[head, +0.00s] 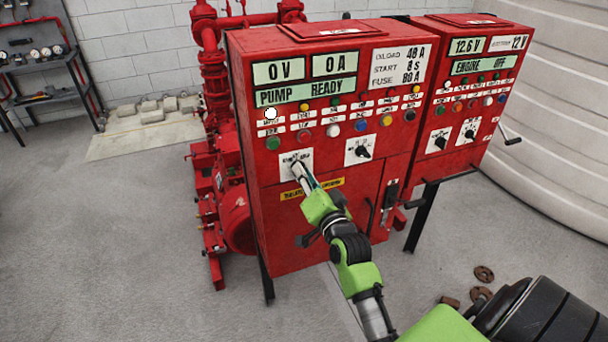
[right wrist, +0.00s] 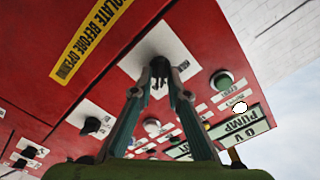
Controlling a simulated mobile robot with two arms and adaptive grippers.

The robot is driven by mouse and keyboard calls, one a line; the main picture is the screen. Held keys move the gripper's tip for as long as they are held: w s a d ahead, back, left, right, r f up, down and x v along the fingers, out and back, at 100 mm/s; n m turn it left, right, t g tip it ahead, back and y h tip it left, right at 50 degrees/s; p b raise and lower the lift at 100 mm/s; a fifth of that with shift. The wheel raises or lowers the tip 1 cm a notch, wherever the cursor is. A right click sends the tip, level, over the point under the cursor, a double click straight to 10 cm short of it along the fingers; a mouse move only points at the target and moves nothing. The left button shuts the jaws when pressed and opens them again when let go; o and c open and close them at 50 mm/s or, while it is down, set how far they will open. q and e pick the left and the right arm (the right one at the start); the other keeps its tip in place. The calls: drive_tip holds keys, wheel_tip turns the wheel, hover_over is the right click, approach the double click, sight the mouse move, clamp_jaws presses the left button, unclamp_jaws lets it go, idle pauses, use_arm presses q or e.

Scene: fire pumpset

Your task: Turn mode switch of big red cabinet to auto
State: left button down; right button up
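The big red cabinet (head: 330,195) stands in the middle of the head view. Its left rotary switch sits on a white plate (head: 287,163), mostly hidden there by my right gripper (head: 299,172). In the right wrist view, which looks upside down, the black knob of this mode switch (right wrist: 160,68) lies between the fingertips of my right gripper (right wrist: 161,78). The fingertips are close together at the knob's sides and look shut on it. The knob's pointing direction and the small labels are not readable. My left gripper is not in view.
A second black rotary switch (head: 361,152) sits to the right on the same cabinet. Push buttons, lamps and displays fill the panel above. A smaller red cabinet (head: 470,110) stands at right. Red pump pipework (head: 215,100) is behind at left. The floor (head: 130,240) at left is clear.

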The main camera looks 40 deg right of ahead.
idle(0.3)
drive_tip(key=v, duration=1.2)
drive_tip(key=shift+f, duration=0.15)
